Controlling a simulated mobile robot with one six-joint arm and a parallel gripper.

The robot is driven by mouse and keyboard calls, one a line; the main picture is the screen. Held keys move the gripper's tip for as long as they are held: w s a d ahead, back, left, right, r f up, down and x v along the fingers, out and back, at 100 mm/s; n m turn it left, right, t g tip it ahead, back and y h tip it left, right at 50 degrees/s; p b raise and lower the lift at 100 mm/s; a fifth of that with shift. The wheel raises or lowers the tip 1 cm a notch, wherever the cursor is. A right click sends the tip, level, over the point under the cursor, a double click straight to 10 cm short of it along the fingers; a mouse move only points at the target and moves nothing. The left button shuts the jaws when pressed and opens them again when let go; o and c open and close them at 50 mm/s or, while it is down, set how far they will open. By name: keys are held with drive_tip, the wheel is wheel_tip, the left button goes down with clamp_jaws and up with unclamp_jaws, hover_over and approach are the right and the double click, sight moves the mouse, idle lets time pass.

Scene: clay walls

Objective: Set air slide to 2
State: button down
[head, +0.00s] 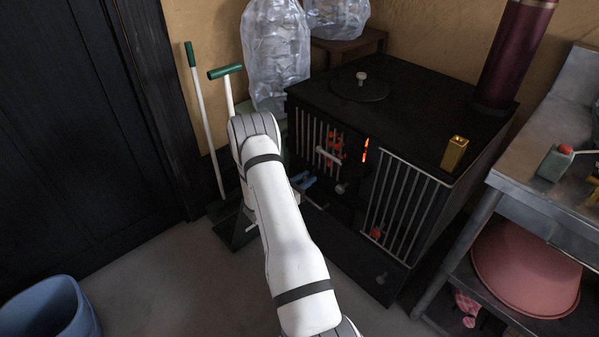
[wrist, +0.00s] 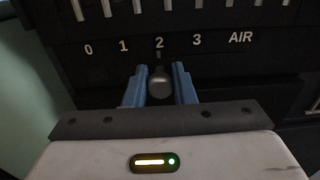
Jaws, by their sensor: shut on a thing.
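The black stove (head: 420,108) stands against the wall in the head view. In the wrist view its front carries a scale (wrist: 160,43) marked 0, 1, 2, 3 and AIR. The round grey air slide knob (wrist: 159,84) sits directly below the 2, in line with the small mark under that number. My gripper (wrist: 160,72) is shut on the knob, with one blue finger on each side of it. In the head view my gripper (head: 304,183) is at the stove's lower left front, and my arm hides part of that area and the scale.
A fire door with a handle (head: 329,156) and a glowing fire is above my gripper. Green-handled tools (head: 206,130) stand to the left. A metal bench (head: 515,190) stands at right, a blue bucket (head: 45,308) at lower left.

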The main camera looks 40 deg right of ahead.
drive_tip(key=shift+s, duration=0.15)
drive_tip(key=c, duration=1.3)
unclamp_jaws()
drive_tip(key=shift+o, duration=0.2)
drive_tip(key=a+p, duration=0.2)
drive_tip(key=a, duration=0.5)
drive_tip(key=shift+s+a, duration=0.3)
drive_tip(key=shift+a, duration=0.1)
